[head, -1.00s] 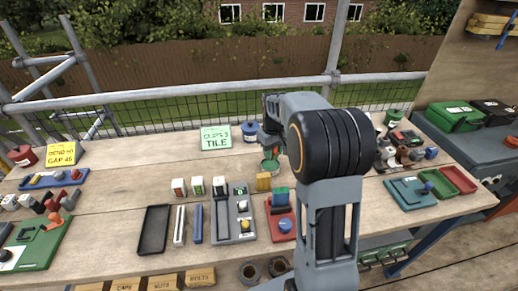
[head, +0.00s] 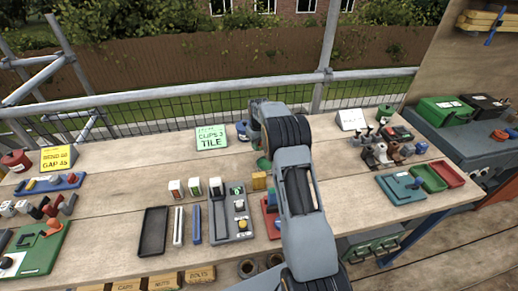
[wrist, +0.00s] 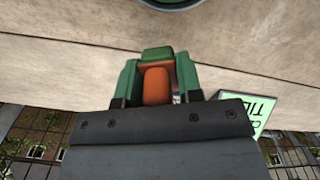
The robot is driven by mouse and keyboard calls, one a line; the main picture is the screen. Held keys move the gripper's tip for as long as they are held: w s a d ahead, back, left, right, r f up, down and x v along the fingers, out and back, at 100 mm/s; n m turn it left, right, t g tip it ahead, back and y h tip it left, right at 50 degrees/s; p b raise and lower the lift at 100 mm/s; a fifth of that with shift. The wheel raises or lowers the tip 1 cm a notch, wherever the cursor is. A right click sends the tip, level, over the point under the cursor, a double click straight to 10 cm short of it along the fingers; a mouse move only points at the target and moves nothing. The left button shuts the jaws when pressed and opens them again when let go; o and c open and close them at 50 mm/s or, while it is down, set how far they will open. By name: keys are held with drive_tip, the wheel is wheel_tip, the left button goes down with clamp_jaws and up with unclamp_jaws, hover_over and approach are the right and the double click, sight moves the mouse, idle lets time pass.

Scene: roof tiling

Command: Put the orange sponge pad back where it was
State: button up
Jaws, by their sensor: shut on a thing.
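My gripper (wrist: 158,78), with green fingers, is shut on an orange piece (wrist: 156,88) in the wrist view; I take this to be the orange sponge pad. A green block-like part (wrist: 158,53) sits at its far end, and I cannot tell whether it belongs to the pad. A red tray (head: 269,222) is mostly covered by my arm.
A green sign (head: 212,138) stands behind. Mugs and clamps (head: 380,152) crowd the right.

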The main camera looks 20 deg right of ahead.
sight(259, 154)
drive_tip(key=shift+w+f, duration=0.2)
drive_tip(key=shift+f, duration=0.1)
wheel_tip(259, 154, down, 3)
drive_tip(key=shift+r+p, duration=0.1)
drive_tip(key=shift+p, duration=0.5)
drive_tip(key=shift+f, duration=0.25)
drive_tip(key=shift+f+b, duration=0.15)
drive_tip(key=shift+b, duration=0.15)
drive_tip(key=o, duration=0.9)
